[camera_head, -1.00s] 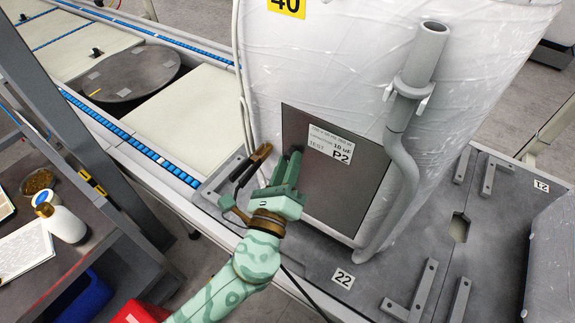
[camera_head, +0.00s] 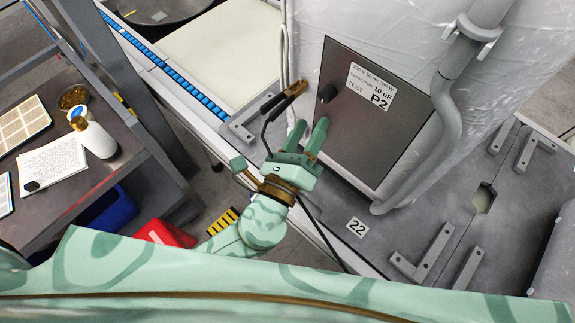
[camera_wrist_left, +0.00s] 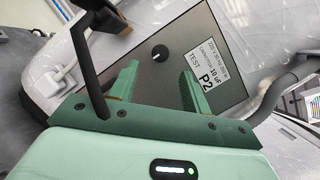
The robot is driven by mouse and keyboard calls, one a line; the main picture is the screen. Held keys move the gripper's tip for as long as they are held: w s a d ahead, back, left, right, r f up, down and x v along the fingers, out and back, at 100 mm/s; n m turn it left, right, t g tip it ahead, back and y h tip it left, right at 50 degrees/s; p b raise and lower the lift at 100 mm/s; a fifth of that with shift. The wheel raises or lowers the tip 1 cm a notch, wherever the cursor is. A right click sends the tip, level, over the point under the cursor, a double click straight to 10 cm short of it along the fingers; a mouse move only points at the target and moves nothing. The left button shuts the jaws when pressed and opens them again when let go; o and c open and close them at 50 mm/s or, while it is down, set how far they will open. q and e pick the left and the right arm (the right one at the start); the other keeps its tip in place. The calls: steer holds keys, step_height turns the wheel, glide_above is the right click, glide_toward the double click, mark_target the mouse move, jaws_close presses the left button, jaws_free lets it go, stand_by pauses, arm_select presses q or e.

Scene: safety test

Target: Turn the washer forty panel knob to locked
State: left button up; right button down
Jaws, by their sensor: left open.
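The washer (camera_head: 405,35) is wrapped in white film and stands upright. Its dark grey panel (camera_head: 355,135) carries a white label reading TEST P2 (camera_head: 371,87). The black panel knob (camera_head: 328,93) is near the panel's upper left; it also shows in the left wrist view (camera_wrist_left: 159,53), with a light pointer mark on its face. My green left gripper (camera_head: 308,138) is open and empty, just below the knob and apart from it. In the wrist view its two fingers (camera_wrist_left: 157,88) stand apart, with the knob beyond them. My right gripper is not in view.
A grey pipe (camera_head: 447,120) runs down the washer's right side. Metal brackets (camera_head: 425,255) stand on the grey platform. A workbench (camera_head: 110,165) with a white bottle (camera_head: 95,138) is at the left.

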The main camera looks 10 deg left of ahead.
arm_select(q)
steer(key=b+v, duration=0.1)
steer(key=v, duration=0.9)
steer(key=shift+s, duration=0.2)
steer(key=shift+f, duration=0.15)
steer(key=s+a+f+n+g+y, duration=0.1)
steer(key=s+a+f+n+g, duration=0.2)
steer(key=f, duration=0.8)
steer(key=a+f+n+g+y, duration=0.2)
steer(key=a+f+n+g, duration=0.15)
steer(key=f, duration=0.75)
steer(key=s+a+f+n+g+y, duration=0.1)
steer(key=s+a+f+n+g, duration=0.2)
steer(key=f, duration=0.9)
steer(key=s+a+f+n+g+y, duration=0.1)
steer(key=s+a+f+n+g, duration=0.4)
steer(key=s+a+f+n, duration=0.4)
steer(key=s+a+f+n+g, duration=0.1)
steer(key=s+f+n+g, duration=0.1)
steer(key=s, duration=0.6)
steer(key=s+a+f+n+g+y, duration=0.1)
steer(key=s+f+n+g, duration=0.1)
steer(key=s+f+n, duration=0.2)
steer(key=s+n, duration=0.2)
steer(key=s, duration=0.2)
steer(key=shift+g, duration=0.35)
